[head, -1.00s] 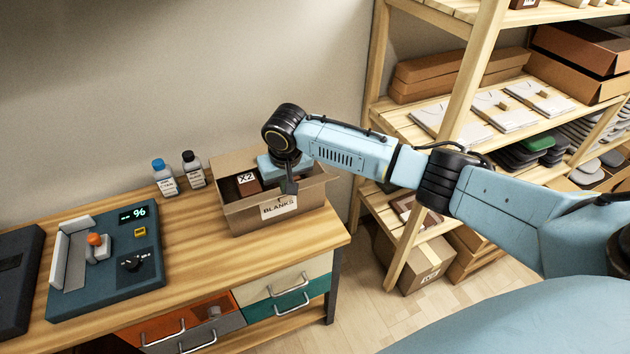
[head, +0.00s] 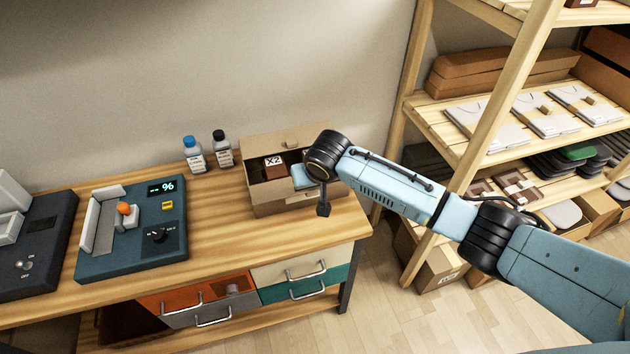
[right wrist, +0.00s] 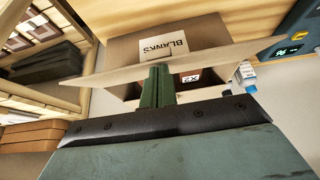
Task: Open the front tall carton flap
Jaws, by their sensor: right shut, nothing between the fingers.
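The open cardboard carton (head: 262,200) stands at the right end of the wooden bench. Its front wall carries a BLANKS label, which shows upside down in the right wrist view (right wrist: 168,46). There the front flap (right wrist: 215,62) is a long tan strip crossing in front of the wall and covering part of the label. It seems tilted outward from the front rim. My right gripper (head: 323,209) is shut and empty at the carton's front right. In the right wrist view its green fingers (right wrist: 157,85) overlap the flap; I cannot tell whether they touch it. My left gripper is out of view.
A dark box marked X2 (head: 273,168) sits inside the carton. Two bottles (head: 194,155) stand to its left at the back. A teal device with a percent display (head: 135,235) is further left. A wooden shelf rack (head: 500,125) rises on the right.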

